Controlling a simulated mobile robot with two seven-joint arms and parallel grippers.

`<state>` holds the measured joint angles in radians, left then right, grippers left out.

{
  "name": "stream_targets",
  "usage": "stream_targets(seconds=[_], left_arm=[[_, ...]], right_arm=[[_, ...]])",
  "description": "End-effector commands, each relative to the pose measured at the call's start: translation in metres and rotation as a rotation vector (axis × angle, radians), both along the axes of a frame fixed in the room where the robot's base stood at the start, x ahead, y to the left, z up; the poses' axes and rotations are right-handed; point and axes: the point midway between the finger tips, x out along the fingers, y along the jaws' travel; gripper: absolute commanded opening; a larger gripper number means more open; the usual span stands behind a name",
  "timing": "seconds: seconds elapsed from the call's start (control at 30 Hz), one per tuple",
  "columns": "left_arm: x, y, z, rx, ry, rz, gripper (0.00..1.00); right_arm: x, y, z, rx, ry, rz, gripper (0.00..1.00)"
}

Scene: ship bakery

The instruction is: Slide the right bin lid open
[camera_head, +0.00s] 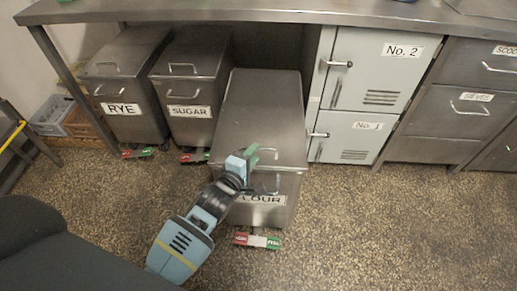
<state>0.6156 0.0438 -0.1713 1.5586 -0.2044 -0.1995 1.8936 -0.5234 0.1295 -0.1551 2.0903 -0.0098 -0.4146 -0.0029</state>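The right bin, a steel bin labelled FLOUR (262,199), stands out in front of the two other bins, partly under the counter. Its flat steel lid (262,105) lies over its top, and no opening shows. My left gripper (256,158) is at the front end of the lid, by the lid's handle and above the front handle. My wrist hides part of the label and the front left corner. The fingers overlap the handle area, and I cannot tell whether they are closed on it. My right gripper is not in view.
The RYE bin (122,85) and SUGAR bin (190,82) stand to the left under the steel counter (250,12). Lockers (375,75) and drawers (455,95) stand to the right. Red and green pedals (257,240) sit at the flour bin's foot. Speckled floor (390,225) is free at the right.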

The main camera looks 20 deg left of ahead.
Motion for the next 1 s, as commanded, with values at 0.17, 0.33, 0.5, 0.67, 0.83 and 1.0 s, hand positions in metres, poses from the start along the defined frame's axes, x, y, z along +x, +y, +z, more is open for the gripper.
stream_targets(seconds=[0.17, 0.33, 0.5, 0.67, 0.83, 1.0], left_arm=[[0.023, -0.003, -0.006, 0.001, 0.001, 0.0, 0.32], [0.034, -0.004, -0.007, 0.001, 0.001, 0.0, 0.32], [0.037, -0.004, -0.007, 0.001, 0.0, 0.0, 0.32], [0.037, -0.004, -0.007, 0.001, 0.0, 0.0, 0.32], [0.036, -0.004, -0.007, 0.001, 0.0, 0.0, 0.11], [0.036, -0.004, -0.007, 0.001, 0.0, 0.0, 0.0]], right_arm=[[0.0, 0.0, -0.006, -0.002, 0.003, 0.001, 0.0], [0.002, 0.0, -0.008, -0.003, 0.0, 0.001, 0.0], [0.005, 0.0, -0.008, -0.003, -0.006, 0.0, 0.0], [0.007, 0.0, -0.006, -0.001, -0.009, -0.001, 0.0], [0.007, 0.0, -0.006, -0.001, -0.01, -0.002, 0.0], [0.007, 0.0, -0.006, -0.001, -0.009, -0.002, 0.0]])
